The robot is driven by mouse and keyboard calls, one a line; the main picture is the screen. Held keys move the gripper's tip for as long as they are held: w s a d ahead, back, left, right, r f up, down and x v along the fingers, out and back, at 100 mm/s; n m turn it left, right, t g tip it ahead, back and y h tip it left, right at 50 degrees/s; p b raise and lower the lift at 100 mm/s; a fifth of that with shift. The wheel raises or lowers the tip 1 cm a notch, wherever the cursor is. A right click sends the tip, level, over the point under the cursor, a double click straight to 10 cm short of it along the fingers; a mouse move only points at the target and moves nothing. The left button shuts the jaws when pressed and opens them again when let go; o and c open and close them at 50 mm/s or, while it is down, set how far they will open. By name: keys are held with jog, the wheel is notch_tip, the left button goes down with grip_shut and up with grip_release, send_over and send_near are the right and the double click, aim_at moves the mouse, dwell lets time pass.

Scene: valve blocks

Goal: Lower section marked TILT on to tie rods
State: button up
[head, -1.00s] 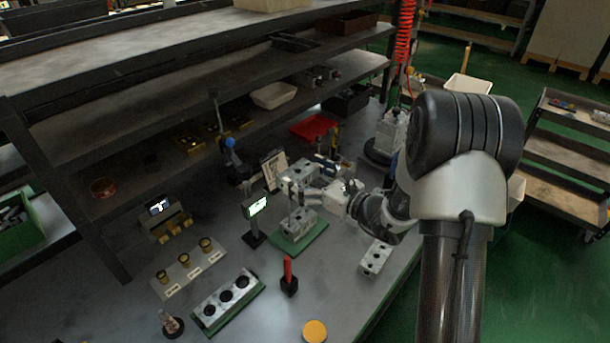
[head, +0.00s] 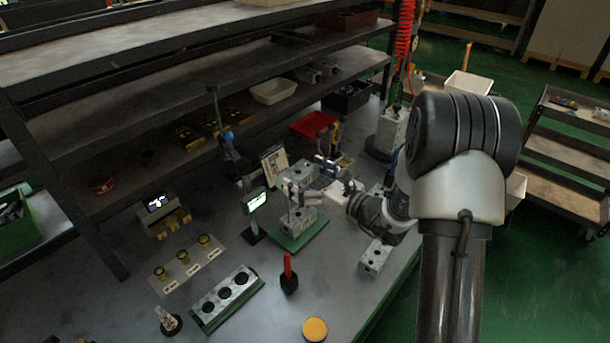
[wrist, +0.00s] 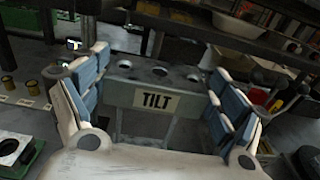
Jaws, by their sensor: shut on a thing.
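The section marked TILT (wrist: 158,101) is a grey metal block with holes in its top, and its label faces the wrist camera. My gripper (wrist: 155,95) is shut on it, with blue-padded fingers at both ends. In the head view my gripper (head: 318,186) holds the section (head: 298,174) above a lower grey block (head: 299,216) on a green base plate (head: 308,238). Thin upright rods (head: 292,198) show between the two. Whether the rods enter the section's holes I cannot tell.
A small lit display (head: 256,201) stands just left of the base plate. Another grey block (head: 375,258) lies to the right. A red-handled tool (head: 288,270) stands in front, and a block with dark round openings (head: 226,294) lies front left. Shelves (head: 200,130) overhang the back.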

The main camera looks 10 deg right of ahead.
aim_at(305, 186)
jog(key=shift+f+b, duration=0.95)
jog(key=shift+f, duration=1.05)
jog(key=shift+f, duration=4.3)
jog(key=o, duration=1.1)
jog(key=shift+o, duration=0.6)
jog(key=shift+f, duration=0.1)
jog(key=v, duration=1.2)
